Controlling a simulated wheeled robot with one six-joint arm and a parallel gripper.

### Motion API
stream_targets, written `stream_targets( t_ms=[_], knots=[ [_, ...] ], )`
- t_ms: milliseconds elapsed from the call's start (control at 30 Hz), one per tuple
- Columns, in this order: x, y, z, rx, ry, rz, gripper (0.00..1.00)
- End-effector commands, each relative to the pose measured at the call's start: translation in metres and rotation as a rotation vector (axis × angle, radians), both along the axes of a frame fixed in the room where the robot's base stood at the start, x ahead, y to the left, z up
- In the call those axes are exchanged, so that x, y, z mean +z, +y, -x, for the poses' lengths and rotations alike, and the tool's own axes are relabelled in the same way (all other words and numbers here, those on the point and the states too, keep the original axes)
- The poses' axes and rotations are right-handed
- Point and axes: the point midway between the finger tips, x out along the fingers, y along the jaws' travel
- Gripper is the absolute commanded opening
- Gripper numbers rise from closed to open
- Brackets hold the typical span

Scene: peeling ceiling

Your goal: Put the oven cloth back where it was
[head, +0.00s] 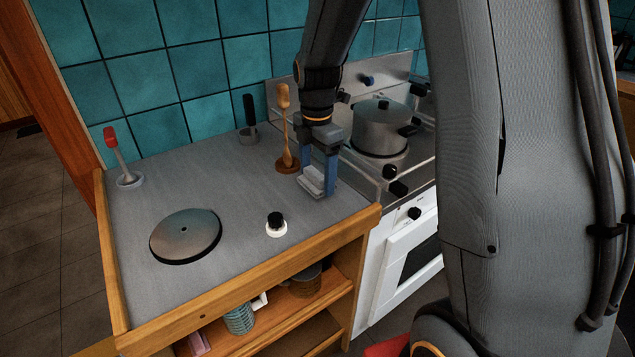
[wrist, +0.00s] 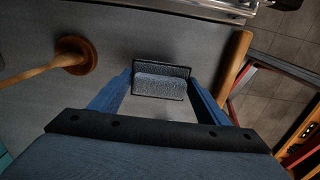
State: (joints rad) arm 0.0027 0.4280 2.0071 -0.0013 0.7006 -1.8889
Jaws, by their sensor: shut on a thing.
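My gripper (head: 318,180) points down over the right end of the grey counter, beside the stove. Its two blue fingers are shut on a pale grey, speckled, folded piece that looks like the oven cloth (head: 312,184). In the wrist view the oven cloth (wrist: 162,80) sits between the fingertips of my gripper (wrist: 160,88), with a thin dark edge around it. It is at or just above the counter top; I cannot tell whether it touches. The white oven (head: 405,262) stands to the right of the counter, partly hidden by my arm.
A wooden utensil in a round brown base (head: 288,163) stands close left of my gripper. A steel pot (head: 380,128) is on the stove behind. The counter's middle is clear.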

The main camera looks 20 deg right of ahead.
Motion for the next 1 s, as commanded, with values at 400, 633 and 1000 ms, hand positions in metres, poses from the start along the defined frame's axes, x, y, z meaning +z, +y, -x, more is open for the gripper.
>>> stream_targets(
  t_ms=[400,633,1000],
  knots=[
    [-0.034,-0.001,0.000,-0.002,0.000,0.000,0.09],
    [-0.036,-0.001,0.001,-0.002,0.001,0.000,0.09],
    [-0.036,-0.001,0.001,-0.002,0.001,0.000,0.88]
  ],
)
